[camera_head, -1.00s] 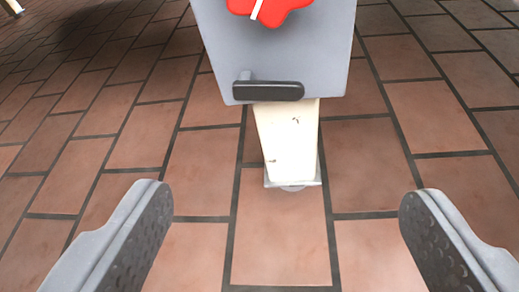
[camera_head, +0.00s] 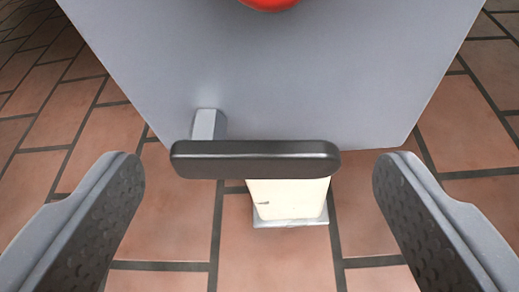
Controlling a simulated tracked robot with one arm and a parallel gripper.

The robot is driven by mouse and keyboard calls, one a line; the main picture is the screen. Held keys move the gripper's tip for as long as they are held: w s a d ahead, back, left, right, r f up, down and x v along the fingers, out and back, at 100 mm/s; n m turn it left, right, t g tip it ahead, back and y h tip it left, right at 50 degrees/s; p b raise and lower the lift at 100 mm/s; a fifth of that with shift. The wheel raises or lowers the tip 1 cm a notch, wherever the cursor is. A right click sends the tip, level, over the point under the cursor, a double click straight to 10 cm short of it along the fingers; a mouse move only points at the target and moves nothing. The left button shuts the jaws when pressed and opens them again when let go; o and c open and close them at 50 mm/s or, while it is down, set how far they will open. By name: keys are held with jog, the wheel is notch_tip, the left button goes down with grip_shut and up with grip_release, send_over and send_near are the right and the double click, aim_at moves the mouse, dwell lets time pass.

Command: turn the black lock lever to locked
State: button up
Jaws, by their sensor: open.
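The black lock lever (camera_head: 256,160) lies horizontal across the lower part of a grey panel (camera_head: 290,80). It joins the panel at its left end through a short grey stem (camera_head: 208,125). My gripper (camera_head: 258,170) is open, with one finger on each side of the lever. Both fingertips are apart from the lever, and nothing is between them except the lever seen ahead. Whether the fingers are level with the lever in depth cannot be told.
A red part (camera_head: 270,3) shows at the top edge on the panel. A cream post (camera_head: 288,199) with a metal foot stands below the panel. The brown tiled floor (camera_head: 270,262) around it is clear.

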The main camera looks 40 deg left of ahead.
jog(key=shift+w, duration=0.1)
jog(key=c, duration=1)
jog(key=shift+a+r+p, duration=0.1)
jog(key=shift+r+p, duration=0.15)
jog(key=shift+p, duration=0.75)
jog(key=shift+n+p, duration=0.5)
jog(key=shift+t+h, duration=0.3)
jog(key=o, duration=1)
jog(key=shift+f, duration=0.1)
